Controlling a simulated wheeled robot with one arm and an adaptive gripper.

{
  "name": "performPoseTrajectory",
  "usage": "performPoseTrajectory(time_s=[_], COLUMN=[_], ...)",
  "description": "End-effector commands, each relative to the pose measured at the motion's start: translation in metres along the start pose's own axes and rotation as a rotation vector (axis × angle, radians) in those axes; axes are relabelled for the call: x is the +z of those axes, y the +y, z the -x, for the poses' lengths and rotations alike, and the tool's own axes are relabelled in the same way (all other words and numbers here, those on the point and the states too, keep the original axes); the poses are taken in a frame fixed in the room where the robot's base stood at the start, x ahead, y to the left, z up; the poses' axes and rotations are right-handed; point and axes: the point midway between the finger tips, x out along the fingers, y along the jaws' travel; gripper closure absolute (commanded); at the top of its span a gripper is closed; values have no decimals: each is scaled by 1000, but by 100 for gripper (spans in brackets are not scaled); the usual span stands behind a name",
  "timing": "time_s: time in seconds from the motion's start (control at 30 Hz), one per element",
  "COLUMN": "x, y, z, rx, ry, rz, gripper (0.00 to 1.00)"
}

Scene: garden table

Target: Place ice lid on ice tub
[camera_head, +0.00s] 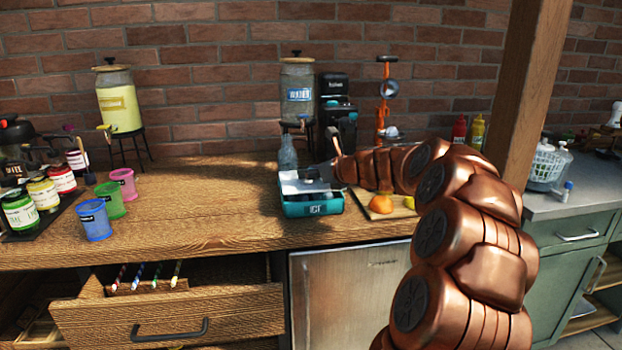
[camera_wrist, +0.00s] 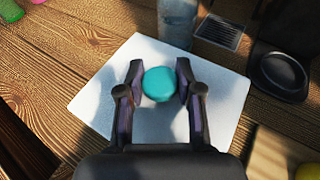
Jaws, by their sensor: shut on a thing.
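The ice tub (camera_head: 312,208) is a teal box labelled ICE near the counter's front edge, in the middle of the head view. The ice lid is a pale square plate (camera_head: 293,187) over the tub's top; in the wrist view its plate (camera_wrist: 108,82) fills the middle and hides the tub. My gripper (camera_head: 313,174) is above the lid. In the wrist view my gripper (camera_wrist: 158,74) has its two fingers shut on either side of the lid's round teal knob (camera_wrist: 159,86). I cannot tell whether the lid touches the rim all round.
A glass bottle (camera_head: 288,152) stands close behind the tub. A cutting board (camera_head: 373,213) with an orange (camera_head: 381,204) lies to its right. Coloured cups (camera_head: 94,220) stand at the left. The counter (camera_head: 200,205) between cups and tub is clear. A drawer (camera_head: 170,317) is open below.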

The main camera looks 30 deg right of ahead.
Motion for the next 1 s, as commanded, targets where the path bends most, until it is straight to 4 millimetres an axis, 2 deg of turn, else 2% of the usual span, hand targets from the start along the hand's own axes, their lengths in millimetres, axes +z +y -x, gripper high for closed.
performPoseTrajectory(time_s=[0.1,0.77,0.8,1.0], x=[-12,-21,-21,-21], y=[1,2,1,1], z=[-5,-8,-8,-8], rx=[2,4,3,2], ry=[-1,0,0,0], rz=[-2,0,1,1], gripper=[100,100,62,41])
